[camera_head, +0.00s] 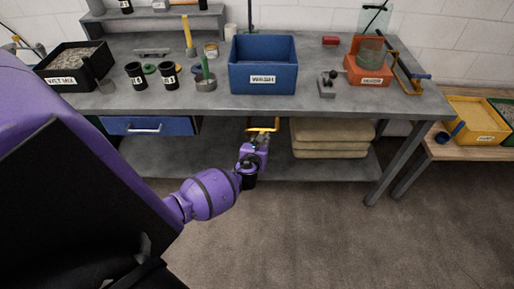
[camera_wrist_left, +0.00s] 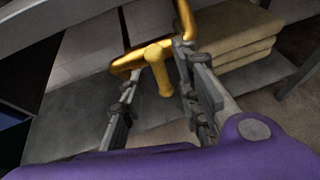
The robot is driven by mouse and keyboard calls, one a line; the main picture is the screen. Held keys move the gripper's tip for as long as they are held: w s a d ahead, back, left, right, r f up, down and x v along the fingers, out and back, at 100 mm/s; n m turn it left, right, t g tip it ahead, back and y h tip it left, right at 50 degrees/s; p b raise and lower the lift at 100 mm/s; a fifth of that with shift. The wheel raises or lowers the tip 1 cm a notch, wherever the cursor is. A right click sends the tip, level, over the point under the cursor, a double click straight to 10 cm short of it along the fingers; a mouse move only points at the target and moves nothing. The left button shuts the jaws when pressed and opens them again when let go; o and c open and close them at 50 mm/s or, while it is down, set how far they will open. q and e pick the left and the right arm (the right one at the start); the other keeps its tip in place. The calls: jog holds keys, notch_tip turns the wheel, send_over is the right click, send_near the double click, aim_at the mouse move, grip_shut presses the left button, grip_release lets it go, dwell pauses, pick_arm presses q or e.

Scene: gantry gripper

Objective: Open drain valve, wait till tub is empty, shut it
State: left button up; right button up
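The blue tub (camera_head: 262,78), labelled WASH, stands on the grey bench; I cannot tell its water level. Under the bench below it is the yellow drain pipe (camera_head: 263,129), which also shows in the left wrist view (camera_wrist_left: 128,62) with a yellow valve handle (camera_wrist_left: 160,72) sticking out toward me. My left gripper (camera_head: 258,139) is under the bench's front edge at the valve. In the left wrist view the gripper (camera_wrist_left: 156,82) is open, with the handle between its fingers, nearer the right finger. Contact cannot be made out. My right gripper is not in view.
The bench edge (camera_head: 330,113) is above my left gripper. Stacked tan sacks (camera_head: 330,137) lie on the lower shelf (camera_head: 190,157), right of the valve. A blue drawer (camera_head: 150,126) is to the left. Black cups (camera_head: 168,76) and an orange container (camera_head: 368,73) stand on the bench.

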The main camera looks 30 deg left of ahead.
pick_arm(q)
jog(key=v, duration=1.1)
jog(key=shift+a, duration=0.1)
jog(key=s+d+f+n+g+h, duration=0.1)
jog(key=s+d+f+n+h, duration=0.35)
jog(key=d+n, duration=0.8)
jog(key=s+f+n+g, duration=0.1)
jog(key=s+f+n, duration=0.2)
jog(key=s+n, duration=0.6)
jog(key=s+d+f+n+g, duration=0.1)
jog(key=s+f+n, duration=0.2)
jog(key=s+n, duration=0.7)
jog(key=shift+s+d+g+h, duration=0.3)
jog(key=shift+s+h, duration=0.05)
jog(key=shift+s, duration=0.5)
